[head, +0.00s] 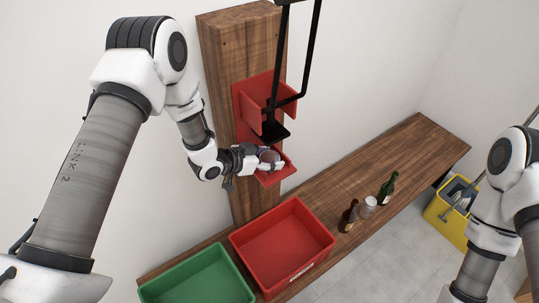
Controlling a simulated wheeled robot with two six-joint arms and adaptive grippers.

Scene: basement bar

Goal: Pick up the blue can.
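My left gripper (270,164) is at the lower red tray of a wall-mounted red holder (262,100). A small round, dull brownish-grey thing (268,156) shows at its fingertips, possibly the end of a can. The fingers partly cover it, and I cannot tell whether they are closed on it. No clearly blue can shows anywhere. My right arm comes in at the right edge, but its gripper is out of the picture.
A wooden bench (420,150) runs along the wall. On it are a red crate (282,246), a green crate (200,278), a brown bottle (348,216), a pale jar or can (368,207) and a green bottle (387,188). A black bracket (308,60) hangs before the holder. A yellow bucket (446,216) stands right.

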